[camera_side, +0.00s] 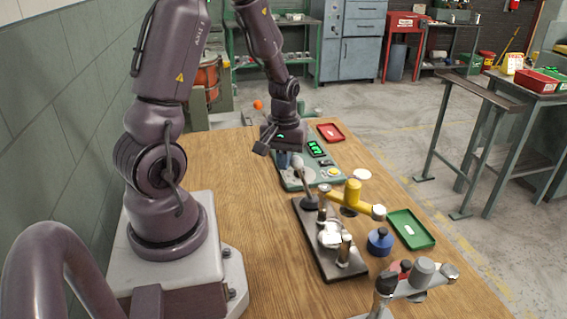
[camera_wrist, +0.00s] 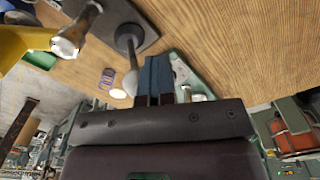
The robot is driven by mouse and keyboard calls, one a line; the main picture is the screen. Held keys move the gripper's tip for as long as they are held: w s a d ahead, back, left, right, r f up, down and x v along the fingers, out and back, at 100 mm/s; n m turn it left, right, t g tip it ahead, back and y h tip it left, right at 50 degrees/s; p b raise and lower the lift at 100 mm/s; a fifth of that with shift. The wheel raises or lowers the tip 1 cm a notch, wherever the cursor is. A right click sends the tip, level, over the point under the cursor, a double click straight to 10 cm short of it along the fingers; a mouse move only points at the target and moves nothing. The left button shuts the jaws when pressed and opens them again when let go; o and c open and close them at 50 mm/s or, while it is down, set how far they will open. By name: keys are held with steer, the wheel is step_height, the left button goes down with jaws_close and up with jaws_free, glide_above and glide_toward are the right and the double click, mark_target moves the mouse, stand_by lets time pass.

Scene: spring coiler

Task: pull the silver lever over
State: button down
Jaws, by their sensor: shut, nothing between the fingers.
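The spring coiler has a dark base plate (camera_side: 318,245) lying on the wooden table. A slim silver lever (camera_side: 304,181) rises from a dark round pivot at the plate's far end, leaning slightly toward my gripper. In the wrist view the lever (camera_wrist: 132,62) runs from its round pivot down to just left of my fingers. My gripper (camera_side: 284,160) is shut and empty, its blue fingers pointing down beside the lever's upper end. In the wrist view the shut fingers (camera_wrist: 158,68) are right beside the lever; I cannot tell whether they touch it.
The table left of the plate is clear.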

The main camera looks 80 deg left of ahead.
steer(key=shift+w+d, duration=0.15)
steer(key=shift+d, duration=0.1)
steer(key=shift+w+d+r, duration=0.15)
steer(key=shift+w, duration=0.75)
steer(key=shift+w+r, duration=0.1)
steer(key=shift+w+a, duration=0.1)
steer(key=shift+a, duration=0.1)
steer(key=shift+w+a+r, duration=0.1)
steer(key=shift+w, duration=0.45)
steer(key=shift+w+a+r, duration=0.1)
steer(key=shift+w, duration=0.45)
